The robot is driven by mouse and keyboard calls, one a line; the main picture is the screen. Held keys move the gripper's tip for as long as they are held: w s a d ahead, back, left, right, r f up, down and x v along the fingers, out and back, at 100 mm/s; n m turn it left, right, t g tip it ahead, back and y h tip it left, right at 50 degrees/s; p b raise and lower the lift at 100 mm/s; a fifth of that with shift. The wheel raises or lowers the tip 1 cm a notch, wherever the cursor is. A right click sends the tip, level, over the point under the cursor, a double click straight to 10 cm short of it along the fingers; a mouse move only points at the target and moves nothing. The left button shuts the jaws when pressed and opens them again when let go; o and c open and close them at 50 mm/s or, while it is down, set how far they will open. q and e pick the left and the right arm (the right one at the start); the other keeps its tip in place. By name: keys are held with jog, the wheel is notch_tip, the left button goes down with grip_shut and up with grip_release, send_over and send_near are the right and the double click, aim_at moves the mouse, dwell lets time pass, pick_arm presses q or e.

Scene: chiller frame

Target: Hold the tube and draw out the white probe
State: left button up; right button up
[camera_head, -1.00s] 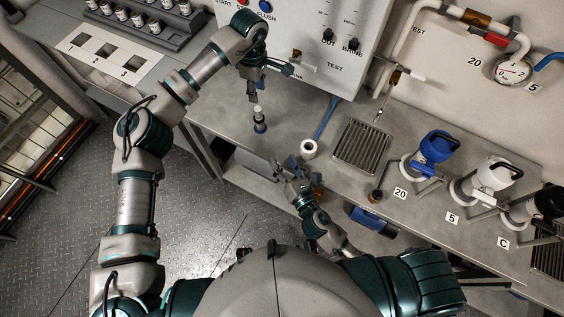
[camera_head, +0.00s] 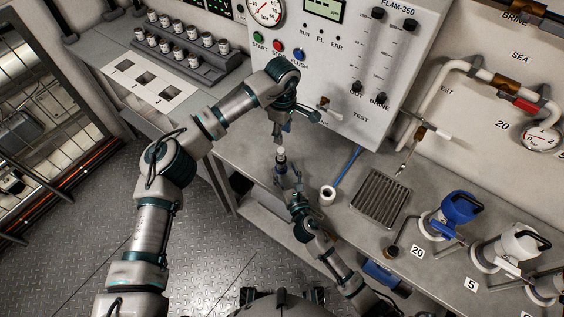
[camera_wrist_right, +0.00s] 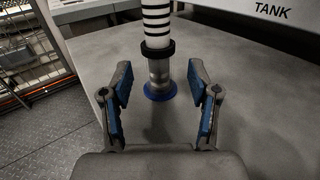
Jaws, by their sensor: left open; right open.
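The tube (camera_wrist_right: 159,72) is clear with a black collar and a blue base, and stands upright on the bench. The white probe (camera_wrist_right: 156,22) with black bands rises from its top, and its upper end is cut off in the right wrist view. In the head view, the tube (camera_head: 281,156) is small and its lower part is hidden by my right gripper (camera_head: 286,178). My right gripper (camera_wrist_right: 160,80) is open, its blue-padded fingers on either side of the tube, apart from it. My left gripper (camera_head: 280,134) is open, just above the tube around the probe's height; contact cannot be told.
A white cup-like piece (camera_head: 328,195) and a blue rod (camera_head: 348,165) lie right of the tube. A drain grate (camera_head: 380,199) and blue (camera_head: 459,207) and white (camera_head: 518,243) valves are further right. The panel cabinet (camera_head: 345,60) stands behind. A vial rack (camera_head: 190,48) is at back left.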

aim_at(281, 166)
pick_arm(q)
jog(key=shift+a, duration=0.25)
pick_arm(e)
jog(key=x, duration=0.3)
jog(key=shift+w+a, duration=0.25)
jog(key=shift+a, duration=0.05)
pick_arm(q)
jog(key=shift+a, duration=0.15)
pick_arm(e)
jog(key=shift+w+a, duration=0.2)
